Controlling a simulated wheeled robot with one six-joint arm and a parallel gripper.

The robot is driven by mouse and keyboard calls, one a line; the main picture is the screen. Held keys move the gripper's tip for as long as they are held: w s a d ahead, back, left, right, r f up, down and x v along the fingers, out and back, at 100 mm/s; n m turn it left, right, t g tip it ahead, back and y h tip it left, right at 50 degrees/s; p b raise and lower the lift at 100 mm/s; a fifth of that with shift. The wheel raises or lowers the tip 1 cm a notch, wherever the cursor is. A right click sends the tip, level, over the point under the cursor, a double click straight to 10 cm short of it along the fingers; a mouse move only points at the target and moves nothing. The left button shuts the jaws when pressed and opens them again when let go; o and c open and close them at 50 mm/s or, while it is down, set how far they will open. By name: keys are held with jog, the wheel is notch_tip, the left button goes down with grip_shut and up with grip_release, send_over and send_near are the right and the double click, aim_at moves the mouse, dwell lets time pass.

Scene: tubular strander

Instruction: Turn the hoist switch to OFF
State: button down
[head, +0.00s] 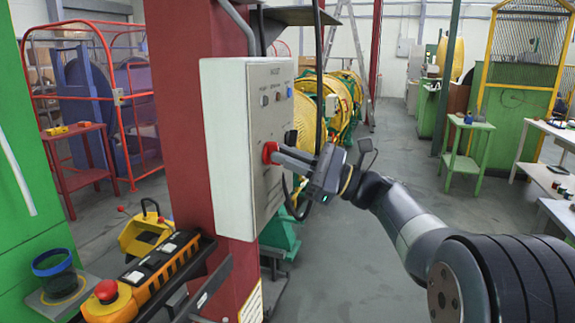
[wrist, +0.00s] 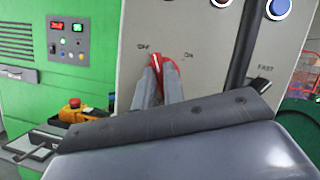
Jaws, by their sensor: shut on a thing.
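The hoist switch is a red rotary knob (head: 270,152) low on the face of a pale grey control box (head: 228,150). My gripper (head: 278,155) reaches it from the right, its fingers shut on the knob. In the wrist view the red knob (wrist: 168,66) shows between and above the two grey fingertips (wrist: 161,82), which cover part of it. A white mark on the knob sits at its upper left. Small labels stand either side above it, seemingly OFF at left and ON at right. The knob's exact angle is hard to tell.
The box hangs on a red column (head: 185,90). Blue and other buttons (head: 277,96) sit above the knob. A dark cable (head: 318,80) hangs close beside the box. An orange pendant with a red button (head: 107,291) lies on a shelf at lower left.

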jog(key=shift+n+g, duration=0.6)
jog(key=shift+n, duration=0.75)
jog(key=shift+n+g, duration=0.6)
jog(key=shift+n, duration=0.75)
jog(key=shift+h+b, duration=0.3)
jog(key=c, duration=1.5)
grip_release()
jog(key=v, duration=1)
jog(key=shift+d+b, duration=0.4)
jog(key=shift+d, duration=0.05)
jog(key=shift+a, duration=0.1)
jog(key=x, duration=1)
jog(key=shift+a+p, duration=0.35)
jog(key=shift+p, duration=0.1)
